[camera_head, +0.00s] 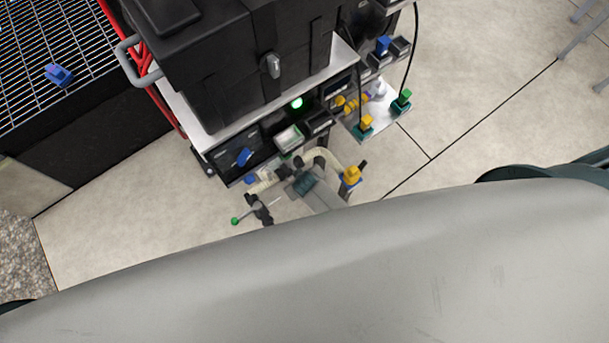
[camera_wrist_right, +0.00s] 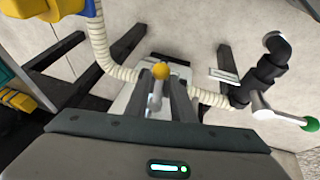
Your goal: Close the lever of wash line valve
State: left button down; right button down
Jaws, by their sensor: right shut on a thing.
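My right gripper (camera_wrist_right: 161,95) is shut on a grey lever with a yellow ball knob (camera_wrist_right: 161,71), which stands between its fingers. In the head view my right gripper (camera_head: 303,184) reaches the pipework at the front of the equipment stand, and the held lever is hidden there. A second lever, with a green knob (camera_wrist_right: 308,123), sits on a dark valve body at the right of the wrist view. This green knob (camera_head: 234,221) also shows left of the gripper in the head view. No label tells which valve is the wash line. My left gripper is not in view.
Cream hose (camera_wrist_right: 120,72) runs beside the gripper. A yellow fitting (camera_head: 350,175) is close on its right. Black cases stand on the white shelf (camera_head: 342,55) behind. A wire-mesh surface (camera_head: 50,30) with a blue part is at far left.

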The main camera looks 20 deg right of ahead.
jog(key=shift+s, duration=0.15)
jog(key=c, duration=1.8)
grip_release()
jog(key=shift+a, duration=0.1)
jog(key=shift+r, duration=0.15)
